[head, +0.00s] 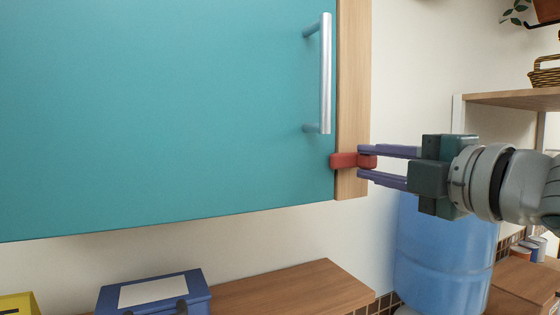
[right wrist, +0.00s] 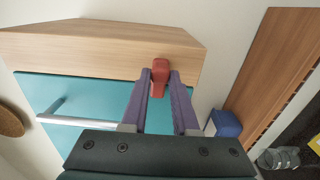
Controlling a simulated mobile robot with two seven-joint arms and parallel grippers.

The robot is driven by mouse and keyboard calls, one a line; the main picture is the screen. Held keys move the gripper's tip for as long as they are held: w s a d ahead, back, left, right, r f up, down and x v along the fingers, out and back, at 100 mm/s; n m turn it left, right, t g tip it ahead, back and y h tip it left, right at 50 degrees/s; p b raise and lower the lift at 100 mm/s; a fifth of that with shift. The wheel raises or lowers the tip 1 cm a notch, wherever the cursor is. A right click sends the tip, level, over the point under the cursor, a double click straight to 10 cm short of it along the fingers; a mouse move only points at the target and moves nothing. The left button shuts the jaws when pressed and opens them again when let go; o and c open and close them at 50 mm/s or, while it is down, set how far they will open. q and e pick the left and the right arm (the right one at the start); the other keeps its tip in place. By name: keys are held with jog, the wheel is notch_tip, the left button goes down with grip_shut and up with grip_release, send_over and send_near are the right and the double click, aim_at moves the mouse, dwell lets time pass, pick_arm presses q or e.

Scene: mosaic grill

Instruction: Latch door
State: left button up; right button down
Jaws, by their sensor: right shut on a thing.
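A teal cabinet door (head: 160,110) with a silver bar handle (head: 325,75) fills the left of the head view, and it also shows in the right wrist view (right wrist: 75,92). A red latch (head: 343,160) lies level across the lower end of the wooden cabinet side (head: 352,95). Its left end overlaps the door's lower right edge. My right gripper (head: 366,164) comes from the right and is shut on the latch's right end. In the right wrist view the red latch (right wrist: 160,68) sits between the purple fingertips. My left gripper is not in view.
A blue water bottle (head: 445,250) stands below my right gripper. A wooden shelf (head: 515,99) with a basket is at the upper right. Below the cabinet are a wooden counter (head: 290,288) and a blue box (head: 190,290). Open wall lies right of the cabinet.

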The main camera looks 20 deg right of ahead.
jog(key=c, duration=0.7)
grip_release()
jog(key=shift+s, duration=0.1)
jog(key=shift+s+f+b, duration=0.15)
jog(key=shift+s+b, duration=0.15)
jog(key=shift+s+d+b, duration=0.2)
jog(key=shift+s+b, duration=0.05)
jog(key=shift+s, duration=2.05)
jog(key=shift+s+d+b, duration=0.15)
jog(key=shift+s+b, duration=0.05)
jog(key=shift+s, duration=2.05)
